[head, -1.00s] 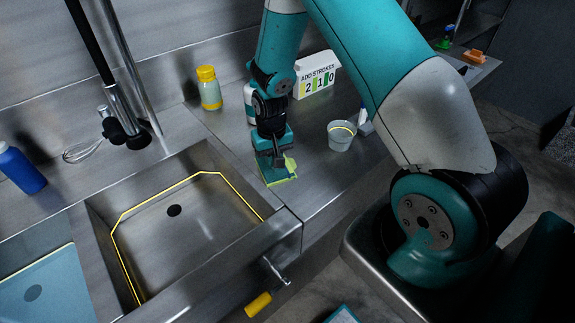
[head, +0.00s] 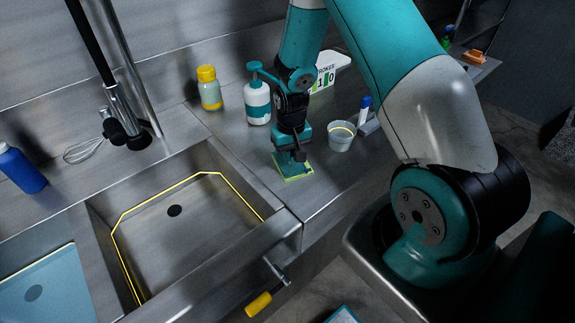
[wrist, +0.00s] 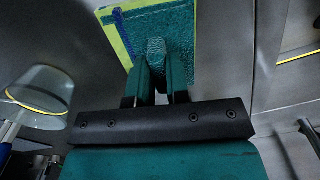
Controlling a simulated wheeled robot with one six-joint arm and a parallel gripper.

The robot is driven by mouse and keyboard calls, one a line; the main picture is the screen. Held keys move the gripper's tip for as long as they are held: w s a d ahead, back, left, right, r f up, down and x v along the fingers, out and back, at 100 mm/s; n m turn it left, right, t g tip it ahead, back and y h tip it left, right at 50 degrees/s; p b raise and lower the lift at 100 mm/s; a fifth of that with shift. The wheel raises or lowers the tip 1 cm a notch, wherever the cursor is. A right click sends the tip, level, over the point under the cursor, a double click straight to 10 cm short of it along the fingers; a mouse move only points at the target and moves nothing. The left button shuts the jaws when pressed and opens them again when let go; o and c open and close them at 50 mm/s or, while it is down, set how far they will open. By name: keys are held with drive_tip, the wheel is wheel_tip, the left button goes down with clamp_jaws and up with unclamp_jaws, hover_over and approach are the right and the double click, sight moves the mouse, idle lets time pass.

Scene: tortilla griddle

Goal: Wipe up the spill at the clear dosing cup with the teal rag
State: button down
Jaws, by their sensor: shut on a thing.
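The teal rag (head: 297,173) has a yellow-green edge and lies low at the counter, under my gripper (head: 292,158). In the wrist view my gripper's fingers (wrist: 159,75) are shut on a bunched part of the rag (wrist: 185,35), which spreads out flat beyond them with a blue stripe near one edge. The clear dosing cup (head: 340,140) stands upright on the counter, to the right of my gripper and apart from it. It also shows at the left of the wrist view (wrist: 38,92), with a yellow line around it. I cannot make out the spill in either view.
A pump bottle (head: 258,103) and a yellow-capped bottle (head: 209,90) stand behind on the left. A number sign (head: 326,72) is partly behind my arm. A blue-capped bottle (head: 365,108) stands behind the cup. The sink (head: 190,235) opens at the left.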

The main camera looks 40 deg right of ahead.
drive_tip(key=shift+s+d+f, duration=0.1)
drive_tip(key=shift+s+d, duration=0.15)
drive_tip(key=shift+d, duration=0.5)
drive_tip(key=shift+s+d+f, duration=0.1)
drive_tip(key=shift+s+d, duration=0.1)
drive_tip(key=shift+d, duration=0.55)
drive_tip(key=shift+a, duration=0.2)
drive_tip(key=c, duration=1.3)
unclamp_jaws()
drive_tip(key=shift+w+a, duration=0.1)
drive_tip(key=shift+c, duration=0.2)
drive_tip(key=shift+f+b, duration=0.45)
drive_tip(key=shift+b, duration=0.05)
clamp_jaws()
wheel_tip(320, 180, up, 5)
drive_tip(key=p, duration=0.4)
drive_tip(key=shift+r, duration=0.15)
